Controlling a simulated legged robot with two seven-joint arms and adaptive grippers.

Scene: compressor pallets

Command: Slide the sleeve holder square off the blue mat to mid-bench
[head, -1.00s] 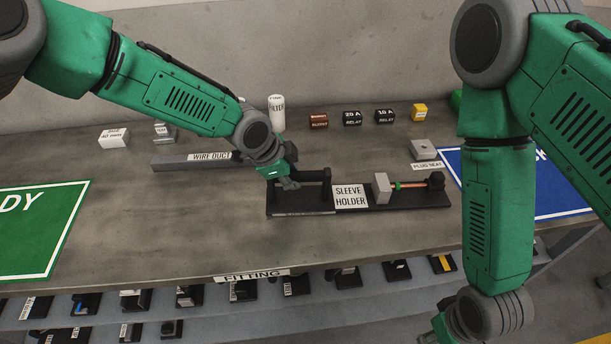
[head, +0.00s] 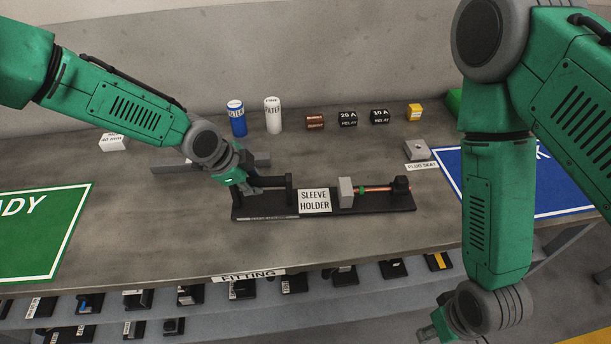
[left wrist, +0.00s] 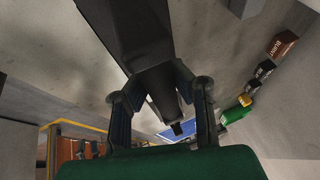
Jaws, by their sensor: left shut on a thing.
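The sleeve holder (head: 378,203) is a long black base with a white label plate, a grey block and a copper-coloured rod at its right part. It lies on the grey bench between the green mat and the blue mat (head: 463,178), clear of the blue mat. My left gripper (head: 248,188) is at the holder's left end, shut on a black part of it; the left wrist view shows the fingers (left wrist: 165,100) on both sides of the dark part (left wrist: 140,40). The exact contact is partly hidden. My right gripper (head: 432,332) hangs low in front of the bench, away from the holder; its fingers are unclear.
Behind the holder stand a blue filter (head: 237,118), a white filter (head: 273,115), a brown box (head: 315,122), two relays and a yellow block (head: 414,112). A grey wire duct (head: 172,166) lies behind my left gripper. The green mat (head: 50,230) is at left; bench between is bare.

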